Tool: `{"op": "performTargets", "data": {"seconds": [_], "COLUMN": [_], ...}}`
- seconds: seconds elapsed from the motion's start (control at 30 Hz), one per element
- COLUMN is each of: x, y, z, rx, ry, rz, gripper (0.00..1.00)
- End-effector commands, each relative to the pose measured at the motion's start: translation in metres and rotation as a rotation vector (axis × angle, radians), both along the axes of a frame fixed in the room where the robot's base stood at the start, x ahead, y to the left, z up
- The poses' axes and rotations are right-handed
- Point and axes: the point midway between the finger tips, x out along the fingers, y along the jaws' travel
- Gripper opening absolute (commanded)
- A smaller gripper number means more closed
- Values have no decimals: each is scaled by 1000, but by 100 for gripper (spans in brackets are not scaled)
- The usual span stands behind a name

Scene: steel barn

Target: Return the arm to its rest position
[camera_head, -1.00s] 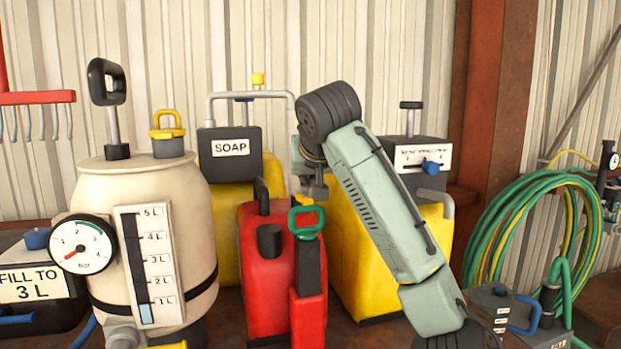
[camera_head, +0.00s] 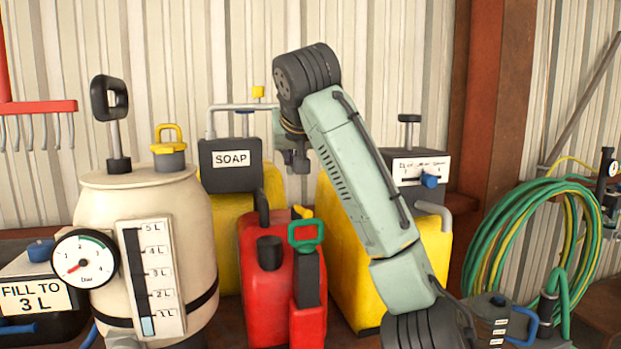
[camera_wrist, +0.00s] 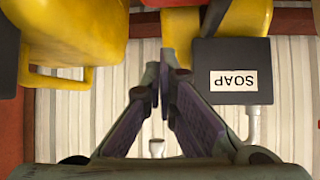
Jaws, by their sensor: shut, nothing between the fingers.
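My arm rises from the lower right of the head view, bends at a dark joint at the top and comes down to the wrist. My gripper (camera_head: 300,165) hangs there, partly behind the arm link, above the red can (camera_head: 265,285) and right of the SOAP box. In the wrist view my gripper (camera_wrist: 163,85) shows two dark fingers converging at the tips, shut and empty. The wrist view is upside down, with the SOAP box (camera_wrist: 229,75) close on the right.
A cream tank (camera_head: 95,220) with a gauge stands at left. Yellow containers (camera_head: 345,265) stand behind the arm, one also in the wrist view (camera_wrist: 75,35). A green hose coil (camera_head: 480,250) hangs at right. Free air lies above the containers, before the corrugated wall.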

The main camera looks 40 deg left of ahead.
Motion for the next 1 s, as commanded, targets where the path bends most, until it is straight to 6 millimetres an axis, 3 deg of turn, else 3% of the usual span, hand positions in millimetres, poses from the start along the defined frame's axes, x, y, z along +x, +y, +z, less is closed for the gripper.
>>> {"op": "performTargets", "data": {"seconds": [0.2,1.0], "x": [-14,-14], "y": [5,5], "z": [10,12], "rx": [-1,-1], "ry": [1,1], "rz": [0,0], "gripper": [0,0]}}
